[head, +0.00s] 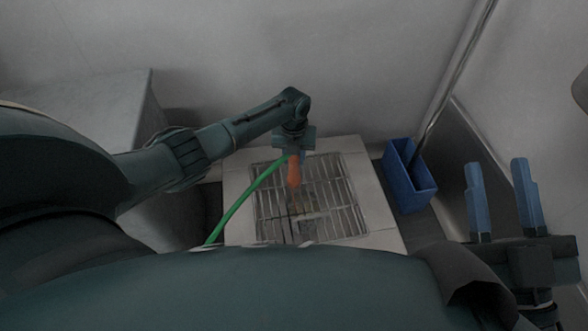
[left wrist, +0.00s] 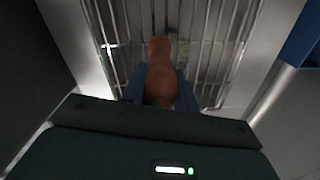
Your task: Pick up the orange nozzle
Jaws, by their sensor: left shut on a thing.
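The orange nozzle (head: 294,172) is held at the end of my left arm, over the metal grate, in the head view. A green hose (head: 240,202) runs from it down to the left. My left gripper (head: 294,156) is shut on the nozzle. In the left wrist view the nozzle (left wrist: 160,75) sits between the blue fingers (left wrist: 160,88), with the grate bars beyond it. My right gripper (head: 505,200) is at the right of the head view, its two blue fingers apart and empty.
The grate (head: 340,195) lies in a pale square frame (head: 375,210). A blue bin (head: 412,190) stands just right of it, with a metal pole (head: 455,75) rising near it. A grey block (head: 100,110) stands at the left, and walls close off the back and right.

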